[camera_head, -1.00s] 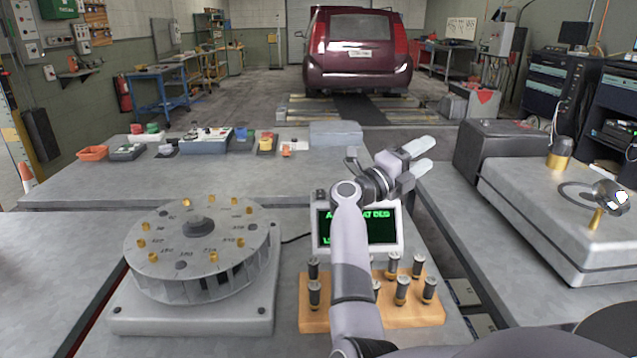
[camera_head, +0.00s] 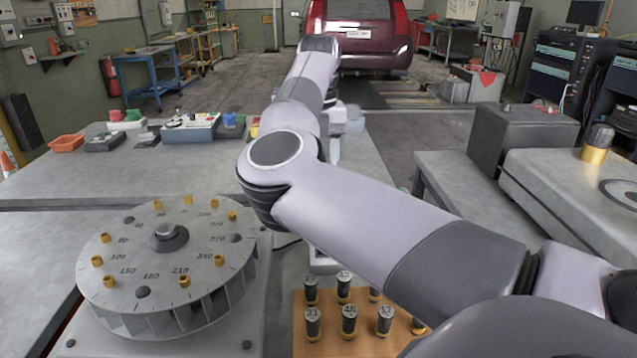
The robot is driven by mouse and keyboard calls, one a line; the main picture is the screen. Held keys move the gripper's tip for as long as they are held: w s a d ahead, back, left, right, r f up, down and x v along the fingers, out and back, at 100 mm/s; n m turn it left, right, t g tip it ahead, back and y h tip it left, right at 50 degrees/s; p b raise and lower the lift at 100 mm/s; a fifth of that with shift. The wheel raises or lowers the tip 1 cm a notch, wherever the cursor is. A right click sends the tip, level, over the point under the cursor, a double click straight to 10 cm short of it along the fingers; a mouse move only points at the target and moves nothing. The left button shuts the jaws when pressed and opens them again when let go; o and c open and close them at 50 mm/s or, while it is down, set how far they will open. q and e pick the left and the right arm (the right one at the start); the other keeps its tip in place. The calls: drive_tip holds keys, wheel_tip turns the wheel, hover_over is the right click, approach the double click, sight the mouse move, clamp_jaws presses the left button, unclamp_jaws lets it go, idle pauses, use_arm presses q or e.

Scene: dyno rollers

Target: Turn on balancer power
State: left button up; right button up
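The balancer rotor (camera_head: 205,262), a grey drum with angle numbers and brass pegs on its top, stands at the lower left on a grey base (camera_head: 240,325). The display unit beyond the weight block is almost wholly hidden behind my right arm; only a bit of its lower edge (camera_head: 325,262) shows. I cannot make out a power switch. My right arm reaches in from the lower right, across the bench and away from me. My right gripper (camera_head: 338,140) is beyond the arm's elbow, mostly hidden, so its opening cannot be judged. My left gripper is not in view.
A wooden block (camera_head: 300,345) with several numbered weights stands at the bottom centre, partly under my arm. An orange tray (camera_head: 67,143) and other bins line the bench's far left. A grey machine (camera_head: 565,185) stands at right. A red van (camera_head: 362,35) is beyond.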

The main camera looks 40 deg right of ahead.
drive_tip(key=shift+s+f, duration=0.1)
drive_tip(key=shift+f, duration=3.05)
clamp_jaws()
